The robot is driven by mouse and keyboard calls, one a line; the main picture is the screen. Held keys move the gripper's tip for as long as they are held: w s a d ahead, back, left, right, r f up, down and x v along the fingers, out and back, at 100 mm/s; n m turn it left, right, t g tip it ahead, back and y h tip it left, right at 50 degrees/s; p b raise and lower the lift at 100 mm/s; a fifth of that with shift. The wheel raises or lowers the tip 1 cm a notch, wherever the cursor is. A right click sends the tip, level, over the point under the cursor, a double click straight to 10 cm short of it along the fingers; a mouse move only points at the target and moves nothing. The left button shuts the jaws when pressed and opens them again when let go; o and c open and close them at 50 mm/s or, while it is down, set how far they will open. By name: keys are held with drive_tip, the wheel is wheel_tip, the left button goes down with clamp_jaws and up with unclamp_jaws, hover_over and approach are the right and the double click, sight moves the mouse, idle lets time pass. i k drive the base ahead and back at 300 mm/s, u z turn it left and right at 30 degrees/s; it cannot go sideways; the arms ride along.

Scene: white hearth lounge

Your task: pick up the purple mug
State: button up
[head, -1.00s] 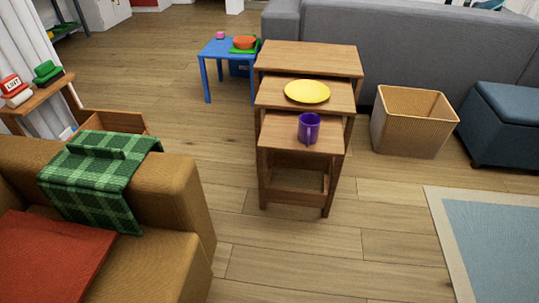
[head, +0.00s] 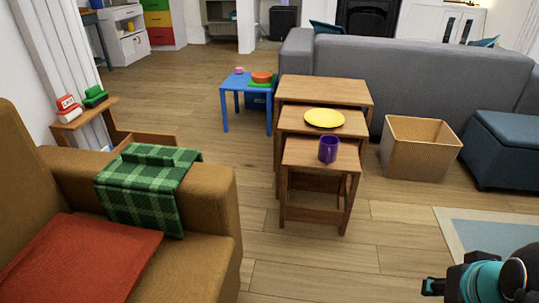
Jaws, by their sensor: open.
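The purple mug (head: 328,150) stands upright on the lowest, front table (head: 301,154) of a stepped set of wooden nesting tables. Its handle faces toward me. A part of my arm with black and teal links shows at the bottom right, and my gripper (head: 432,287) is only partly in view there. The gripper is open and well apart from the mug, nearer to me and to the right.
A yellow plate (head: 324,118) lies on the middle table. A brown sofa (head: 205,215) with a green plaid blanket (head: 150,185) stands at left. The wooden floor before the tables is clear.

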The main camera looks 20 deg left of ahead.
sight(328, 147)
drive_tip(key=u, duration=0.95)
drive_tip(key=i, duration=1)
